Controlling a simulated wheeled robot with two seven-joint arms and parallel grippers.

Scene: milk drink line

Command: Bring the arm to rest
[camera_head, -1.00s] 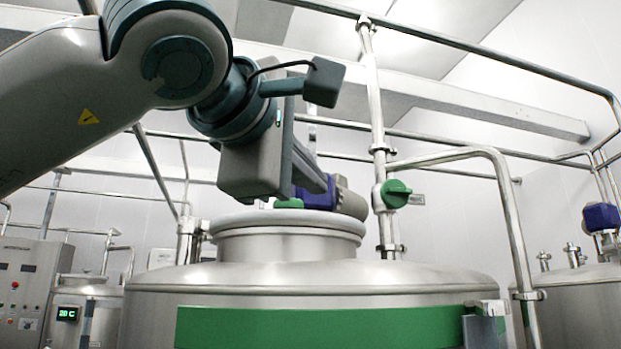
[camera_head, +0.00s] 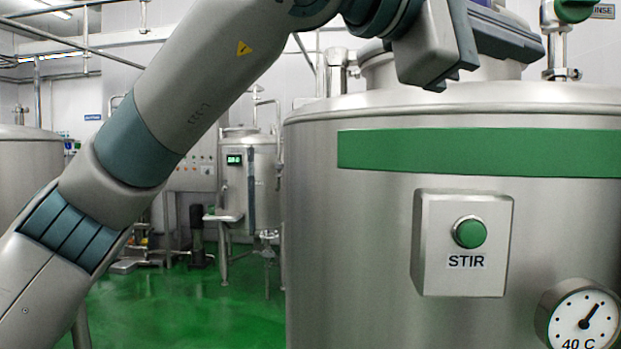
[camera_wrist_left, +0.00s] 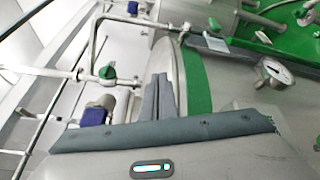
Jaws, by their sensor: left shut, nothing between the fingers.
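My left arm comes in from the left across the head view. Its gripper (camera_head: 515,38) is at the top edge, in front of the upper part of the big steel tank (camera_head: 350,235). In the left wrist view the two grey fingers (camera_wrist_left: 158,97) lie together with nothing between them. Whether the fingers touch the tank cannot be told. My right gripper is not in view.
The tank carries a green band (camera_head: 480,152), a STIR box with a green button (camera_head: 470,233) and a dial marked 40 C (camera_head: 583,322). A smaller tank (camera_head: 250,185) stands behind on the green floor (camera_head: 190,305). A green valve knob (camera_wrist_left: 107,72) shows in the wrist view.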

